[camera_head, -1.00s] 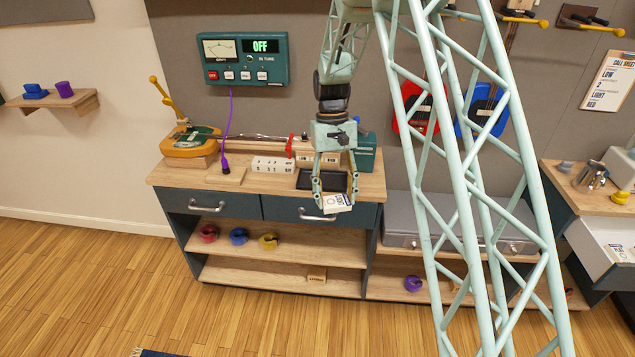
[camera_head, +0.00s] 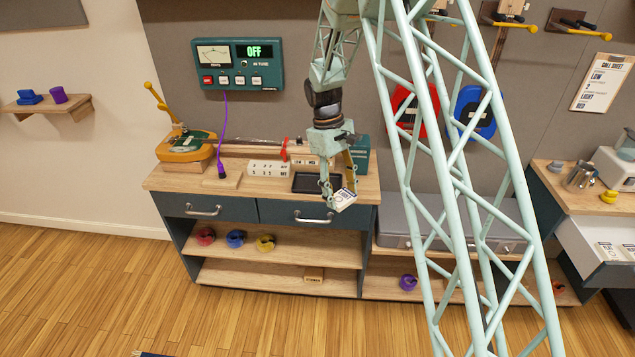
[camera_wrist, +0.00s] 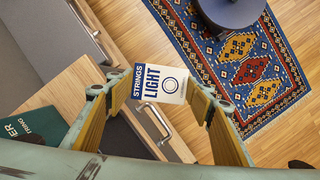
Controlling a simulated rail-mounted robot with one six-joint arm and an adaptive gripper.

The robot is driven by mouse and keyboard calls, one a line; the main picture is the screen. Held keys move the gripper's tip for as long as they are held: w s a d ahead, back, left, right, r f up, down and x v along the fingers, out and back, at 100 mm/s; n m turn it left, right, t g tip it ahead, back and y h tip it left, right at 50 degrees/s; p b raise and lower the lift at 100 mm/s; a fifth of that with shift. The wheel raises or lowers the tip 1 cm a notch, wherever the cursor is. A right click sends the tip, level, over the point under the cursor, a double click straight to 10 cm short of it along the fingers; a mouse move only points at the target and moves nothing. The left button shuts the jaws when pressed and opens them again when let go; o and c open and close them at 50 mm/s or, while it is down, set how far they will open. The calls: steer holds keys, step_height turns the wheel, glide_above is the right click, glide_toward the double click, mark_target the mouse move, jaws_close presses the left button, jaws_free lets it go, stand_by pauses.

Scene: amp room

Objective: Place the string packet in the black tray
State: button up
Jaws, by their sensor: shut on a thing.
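The string packet (camera_head: 343,199) is a small white box with a blue edge. In the wrist view the packet (camera_wrist: 160,84) reads "STRINGS LIGHT" and lies between the two fingertips. My gripper (camera_head: 338,190) is shut on it, just in front of the bench's front edge, and the packet is tilted. The black tray (camera_head: 306,191) lies on the bench top, behind and to the left of the gripper in the head view. The part of its right side behind the gripper is hidden.
A white labelled block (camera_head: 268,169) stands left of the tray, and a green box (camera_head: 360,154) behind it to the right. A drawer handle (camera_head: 314,217) juts out below the bench edge. A grey case (camera_head: 410,222) sits on the right. More packets (camera_head: 610,250) lie in the far-right drawer.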

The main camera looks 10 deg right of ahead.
mark_target(347, 189)
steer(key=w+d+n, duration=0.1)
steer(key=w+d+n+p, duration=0.1)
steer(key=n, duration=0.1)
steer(key=d+n+t+h+p, duration=0.1)
steer(key=n, duration=0.1)
steer(key=shift+w+r, duration=0.25)
steer(key=shift+w, duration=0.15)
steer(key=shift+w+d+n+t+h+p, duration=0.15)
steer(key=shift+w+d+n+p, duration=0.25)
steer(key=shift+n, duration=0.5)
steer(key=shift+w+d+n+t+h+p, duration=0.1)
steer(key=shift+w+d+n+t+h, duration=0.1)
steer(key=shift+w+n, duration=0.5)
steer(key=shift+s, duration=0.15)
steer(key=w+a, duration=0.3)
steer(key=w, duration=0.1)
steer(key=w+a+f, duration=0.1)
steer(key=w+a, duration=0.1)
steer(key=w, duration=0.3)
steer(key=w+a, duration=0.3)
steer(key=w, duration=0.1)
steer(key=shift+w+a+f, duration=0.2)
steer(key=shift+a+f, duration=0.05)
steer(key=shift+a, duration=0.05)
steer(key=shift+f, duration=1.75)
steer(key=shift+f+b, duration=0.3)
steer(key=shift+f, duration=0.3)
